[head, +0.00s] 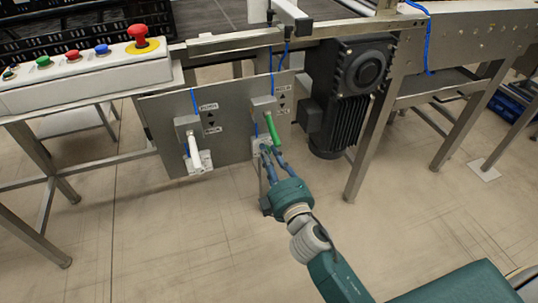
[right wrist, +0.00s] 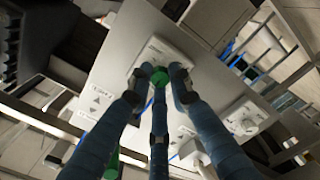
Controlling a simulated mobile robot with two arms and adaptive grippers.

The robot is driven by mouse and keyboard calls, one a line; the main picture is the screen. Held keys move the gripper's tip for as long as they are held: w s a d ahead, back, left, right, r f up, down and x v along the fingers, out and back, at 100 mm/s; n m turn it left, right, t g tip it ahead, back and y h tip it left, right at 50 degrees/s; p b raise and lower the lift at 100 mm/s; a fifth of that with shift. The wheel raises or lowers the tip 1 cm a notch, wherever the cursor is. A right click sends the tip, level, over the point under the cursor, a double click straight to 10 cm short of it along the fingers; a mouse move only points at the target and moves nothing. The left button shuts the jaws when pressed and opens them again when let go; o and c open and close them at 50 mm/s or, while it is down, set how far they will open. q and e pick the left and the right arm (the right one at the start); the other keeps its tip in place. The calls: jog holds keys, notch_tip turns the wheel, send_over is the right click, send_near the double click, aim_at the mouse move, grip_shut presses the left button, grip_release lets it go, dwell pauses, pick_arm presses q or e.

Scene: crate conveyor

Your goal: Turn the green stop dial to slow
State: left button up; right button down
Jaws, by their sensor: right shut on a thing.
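The green stop dial (right wrist: 159,76) sits on a small light plate on the grey panel (head: 225,140). In the right wrist view the fingers of my right gripper (right wrist: 160,82) are closed around it. In the head view my right gripper (head: 267,152) reaches the lower right of the panel, just below a green lever handle (head: 272,130), and its fingers mostly cover the dial. The dial's pointer and setting marks are too small or hidden to read. My left gripper is not in view.
A white lever (head: 194,152) hangs left on the panel, with a white dial (right wrist: 243,120) near it in the wrist view. A black motor (head: 345,95) stands close right. A button box (head: 85,70) with a red stop button (head: 140,38) is upper left. The floor in front is clear.

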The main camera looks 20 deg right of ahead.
jog(key=c, duration=1.6)
grip_release()
jog(key=s, duration=1.2)
jog(key=shift+d, duration=0.15)
